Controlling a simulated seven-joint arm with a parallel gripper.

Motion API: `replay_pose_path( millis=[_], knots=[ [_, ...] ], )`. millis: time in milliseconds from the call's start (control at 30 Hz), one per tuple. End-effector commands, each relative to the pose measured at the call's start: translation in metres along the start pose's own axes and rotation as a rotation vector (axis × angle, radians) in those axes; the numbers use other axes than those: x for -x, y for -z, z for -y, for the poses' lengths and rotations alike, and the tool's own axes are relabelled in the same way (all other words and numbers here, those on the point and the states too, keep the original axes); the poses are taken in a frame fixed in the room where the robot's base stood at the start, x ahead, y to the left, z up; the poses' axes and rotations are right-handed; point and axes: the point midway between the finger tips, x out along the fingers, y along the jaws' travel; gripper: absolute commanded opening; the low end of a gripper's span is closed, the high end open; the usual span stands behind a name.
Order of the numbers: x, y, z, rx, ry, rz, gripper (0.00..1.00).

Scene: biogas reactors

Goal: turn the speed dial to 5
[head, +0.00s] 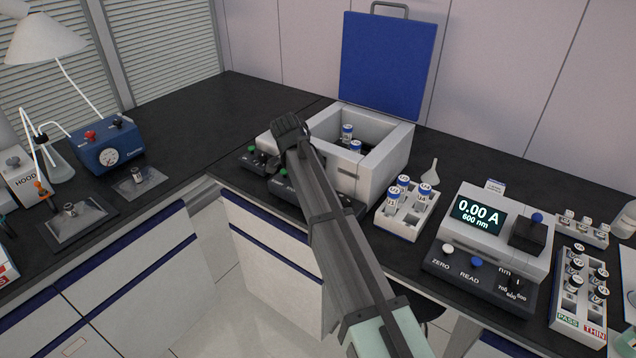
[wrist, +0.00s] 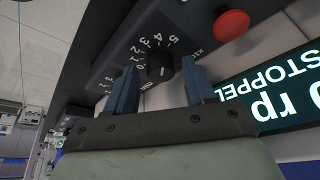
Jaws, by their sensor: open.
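The speed dial (wrist: 159,68) is a round black knob with a white line on its face. It sits on a dark panel with white numbers from 0 to 5 around part of it. The picture is turned, so I cannot tell surely which mark the line points at. My gripper (wrist: 158,72) is open, with one blue-grey finger on each side of the dial in the wrist view. Whether the fingers touch it I cannot tell. In the head view my gripper (head: 290,132) is over the front of a white box (head: 388,165), and the dial is hidden.
A red button (wrist: 231,24) and a display (wrist: 275,88) reading STOPPED, upside down, are close to the right finger. The box's blue lid (head: 390,65) stands open, with vials inside. A vial rack (head: 408,228) and a photometer (head: 490,235) stand to the right.

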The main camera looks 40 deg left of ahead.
Motion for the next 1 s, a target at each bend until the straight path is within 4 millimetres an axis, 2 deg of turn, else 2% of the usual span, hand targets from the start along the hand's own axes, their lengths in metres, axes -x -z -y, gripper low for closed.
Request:
replay_pose_path(
  millis=[267,1000],
  knots=[
    [0.0003,0.0013,0.0002,0.087,0.042,-0.003,0.6],
    [-0.0007,0.0026,-0.0046,0.692,0.29,-0.002,0.6]
  ],
)
